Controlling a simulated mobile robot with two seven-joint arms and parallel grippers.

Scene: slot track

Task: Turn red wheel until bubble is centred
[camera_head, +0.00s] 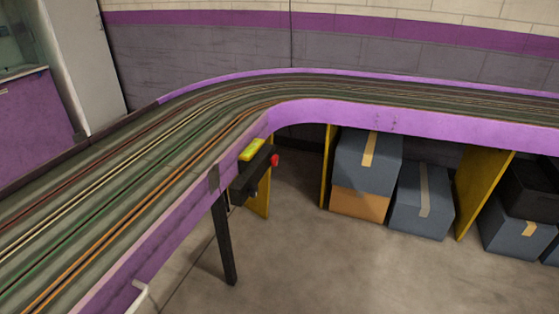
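A small red wheel (275,160) sits at the right end of a black bracket (255,176) fixed to the inner side of the track table. A yellow level (252,149) lies tilted on top of the bracket, by the table's purple edge. The bubble is too small to make out in the head view. Neither of my grippers is in view, and nothing is touching the wheel.
The curved slot track (150,165) fills the left and runs along the back wall. A black table leg (225,240) stands below the bracket. Blue boxes (422,198) and yellow panels (481,195) stand under the track at right. The floor (320,265) in front is clear.

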